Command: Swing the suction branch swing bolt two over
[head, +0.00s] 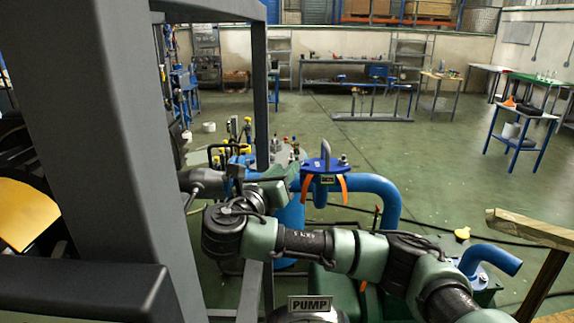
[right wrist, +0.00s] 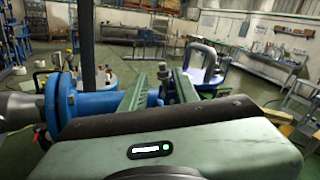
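My right gripper (head: 281,172) reaches in beside the blue pipework in the head view. In the right wrist view its two green toothed fingers (right wrist: 160,92) stand apart. A small dark upright bolt-like part (right wrist: 161,76) shows between or just beyond the fingertips; I cannot tell whether they touch it, or which swing bolt it is. A blue flange (right wrist: 65,104) on a grey pipe is close left of the fingers. My left gripper is in neither view.
A blue fitting with a hoop handle (head: 325,163) and orange straps is right of my gripper. A bent blue pipe (head: 379,190) runs beyond it. A thick dark frame post (head: 110,150) blocks the left. A wooden rail (head: 535,228) is at right; open floor lies behind.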

